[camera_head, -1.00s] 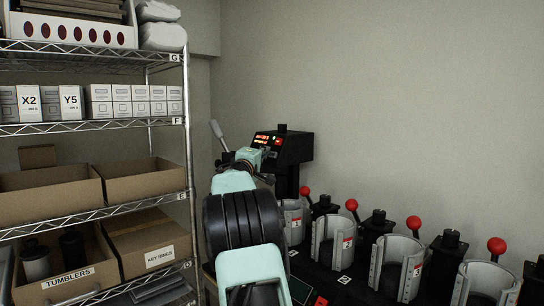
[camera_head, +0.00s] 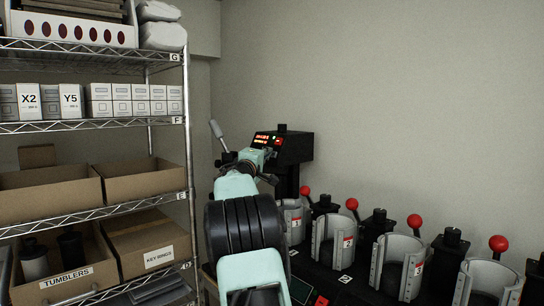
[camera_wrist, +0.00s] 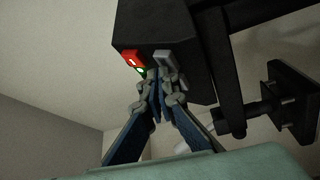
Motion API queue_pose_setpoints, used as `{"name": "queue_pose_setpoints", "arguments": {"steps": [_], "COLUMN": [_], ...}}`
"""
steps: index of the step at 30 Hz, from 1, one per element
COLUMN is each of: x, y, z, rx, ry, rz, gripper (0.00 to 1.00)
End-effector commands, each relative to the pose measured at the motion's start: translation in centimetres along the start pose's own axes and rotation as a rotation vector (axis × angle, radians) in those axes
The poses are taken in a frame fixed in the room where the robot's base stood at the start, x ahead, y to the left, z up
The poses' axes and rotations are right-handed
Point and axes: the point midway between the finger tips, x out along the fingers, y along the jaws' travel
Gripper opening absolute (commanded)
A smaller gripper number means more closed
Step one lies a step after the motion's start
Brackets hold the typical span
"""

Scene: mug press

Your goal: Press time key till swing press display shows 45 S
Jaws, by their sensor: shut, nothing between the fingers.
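The swing press (camera_head: 292,148) is the black machine at the back, with a grey-handled lever on its left. Its lit red and orange display (camera_head: 263,139) shows in the head view, too small to read. In the wrist view the black press housing (camera_wrist: 185,28) has a red lit switch (camera_wrist: 130,57), a green light (camera_wrist: 141,72) and a grey switch (camera_wrist: 165,60). My gripper (camera_wrist: 158,92) is shut and empty, its fingertips close to the housing's lower edge; I cannot tell whether they touch. The time key cannot be made out. My arm hides part of the press in the head view.
A row of mug presses with red-knobbed levers (camera_head: 414,221) stands to the right on the dark bench. A wire shelf (camera_head: 90,207) with cardboard boxes and tumblers stands close on the left. The wall behind is bare.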

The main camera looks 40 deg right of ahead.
Motion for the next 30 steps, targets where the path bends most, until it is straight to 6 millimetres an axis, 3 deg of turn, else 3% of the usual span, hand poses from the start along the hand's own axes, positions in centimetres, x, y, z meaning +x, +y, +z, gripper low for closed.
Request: {"name": "queue_pose_setpoints", "arguments": {"steps": [30], "x": [0.00], "y": [-0.04], "z": [0.05], "rx": [0.001], "ry": [-0.001], "rz": [0.001], "gripper": [0.00]}}
